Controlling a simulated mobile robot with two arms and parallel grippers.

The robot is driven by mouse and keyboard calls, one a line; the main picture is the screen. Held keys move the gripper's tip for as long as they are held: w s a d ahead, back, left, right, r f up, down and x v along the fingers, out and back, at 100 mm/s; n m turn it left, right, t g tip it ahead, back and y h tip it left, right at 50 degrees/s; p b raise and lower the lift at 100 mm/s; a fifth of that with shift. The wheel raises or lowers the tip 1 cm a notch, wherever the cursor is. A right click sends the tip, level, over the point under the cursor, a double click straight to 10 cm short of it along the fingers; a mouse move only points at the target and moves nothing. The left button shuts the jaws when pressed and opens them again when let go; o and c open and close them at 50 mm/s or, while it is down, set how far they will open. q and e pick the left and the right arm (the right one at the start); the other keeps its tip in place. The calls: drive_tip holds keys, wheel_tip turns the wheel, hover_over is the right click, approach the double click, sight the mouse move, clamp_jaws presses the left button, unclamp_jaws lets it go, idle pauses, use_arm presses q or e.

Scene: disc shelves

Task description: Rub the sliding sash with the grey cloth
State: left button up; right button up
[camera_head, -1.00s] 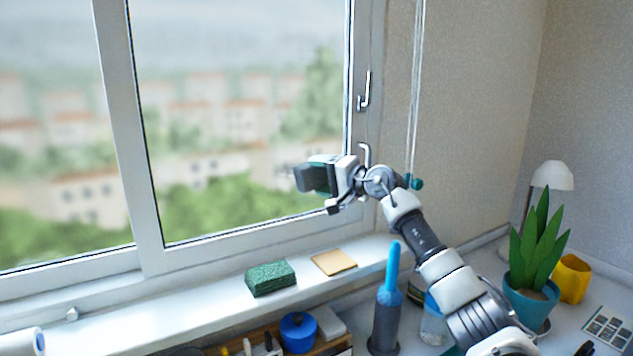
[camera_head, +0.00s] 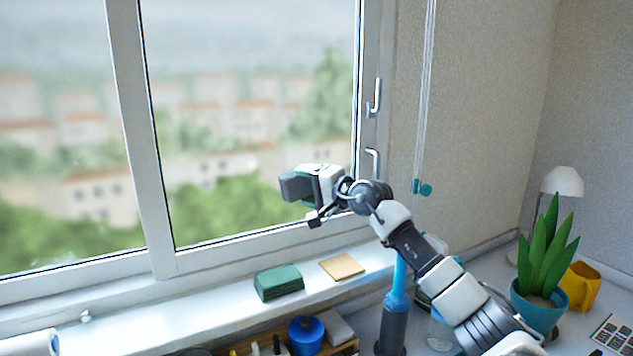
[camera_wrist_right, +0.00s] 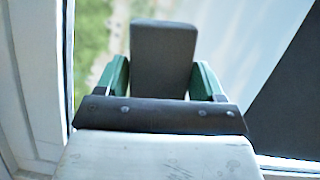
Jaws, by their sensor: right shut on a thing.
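The sliding sash (camera_head: 150,190) is the right-hand window panel with a white frame and a clear pane. The grey cloth (camera_head: 293,188) is a dark grey, block-like piece. My right gripper (camera_head: 308,189) is shut on it in front of the lower right part of the pane. In the right wrist view the grey cloth (camera_wrist_right: 165,55) stands between the green fingers of my right gripper (camera_wrist_right: 161,80), with the glass beyond. I cannot tell whether the cloth touches the glass. My left gripper is not in view.
A green sponge (camera_head: 279,283) and a tan cloth (camera_head: 342,267) lie on the sill below the gripper. A window handle (camera_head: 375,98) and blind cords (camera_head: 426,90) are to the right. A blue-topped bottle (camera_head: 398,300) and a potted plant (camera_head: 543,265) stand near my arm.

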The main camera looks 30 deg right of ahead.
sight(287, 190)
drive_tip(key=shift+w+a+p, duration=0.1)
drive_tip(key=shift+a+p, duration=0.6)
drive_tip(key=shift+a, duration=1.6)
drive_tip(key=shift+s+f, duration=0.1)
drive_tip(key=shift+s, duration=0.2)
drive_tip(key=s+b, duration=0.2)
drive_tip(key=s, duration=0.1)
drive_tip(key=shift+s+a, duration=0.1)
drive_tip(key=shift+s, duration=0.2)
drive_tip(key=shift+s+b, duration=0.4)
drive_tip(key=shift+s, duration=0.45)
